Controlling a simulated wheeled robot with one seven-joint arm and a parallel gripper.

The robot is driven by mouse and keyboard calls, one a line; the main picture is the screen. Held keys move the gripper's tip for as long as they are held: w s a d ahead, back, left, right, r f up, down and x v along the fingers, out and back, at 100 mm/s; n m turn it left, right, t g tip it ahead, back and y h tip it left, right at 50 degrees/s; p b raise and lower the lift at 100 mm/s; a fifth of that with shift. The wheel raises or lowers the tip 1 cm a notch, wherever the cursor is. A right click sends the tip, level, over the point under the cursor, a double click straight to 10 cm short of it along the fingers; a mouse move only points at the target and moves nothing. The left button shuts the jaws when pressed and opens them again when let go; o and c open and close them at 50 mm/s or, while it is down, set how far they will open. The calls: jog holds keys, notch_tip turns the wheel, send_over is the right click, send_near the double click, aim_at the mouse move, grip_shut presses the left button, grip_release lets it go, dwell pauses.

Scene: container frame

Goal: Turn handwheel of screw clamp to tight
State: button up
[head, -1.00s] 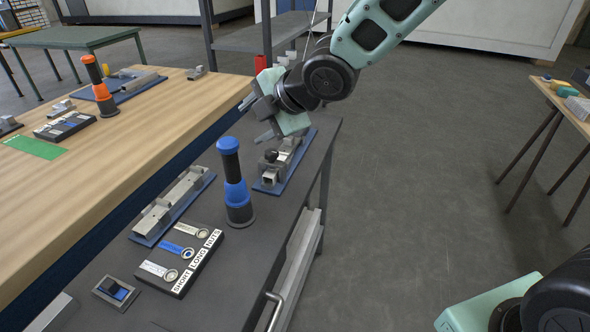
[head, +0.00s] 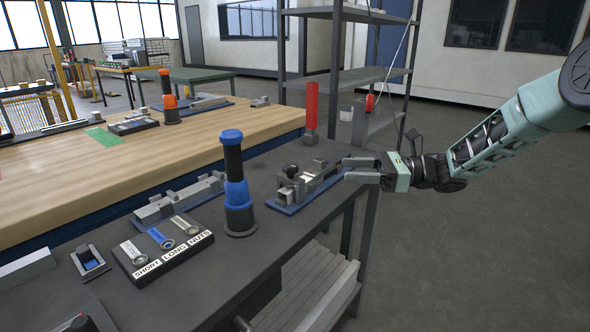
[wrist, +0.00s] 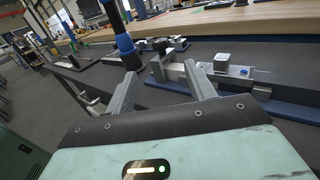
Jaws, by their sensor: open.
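The screw clamp (head: 318,183) is a grey metal fixture on a blue base plate at the right edge of the dark bench. A dark round knob (head: 290,170), seemingly its handwheel, sits at its near left end. My gripper (head: 352,169) is open and empty at the clamp's right end, level with it, its fingers pointing left over the bench edge. In the head view I cannot tell whether the fingers touch the clamp. In the wrist view the grey clamp body (wrist: 225,68) lies ahead, beyond the right finger. The handwheel is not clear there.
A blue and black post (head: 236,190) stands left of the clamp. A second grey fixture (head: 180,198) and a labelled wrench tray (head: 165,245) lie farther left. The floor to the right is clear.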

aim_at(292, 165)
jog(key=a, duration=0.4)
jog(key=a+p, duration=0.1)
jog(key=a, duration=0.4)
jog(key=w+a, duration=0.1)
jog(key=a, duration=0.4)
jog(key=shift+a+p, duration=0.25)
jog(key=shift+p, duration=0.1)
jog(key=c, duration=1)
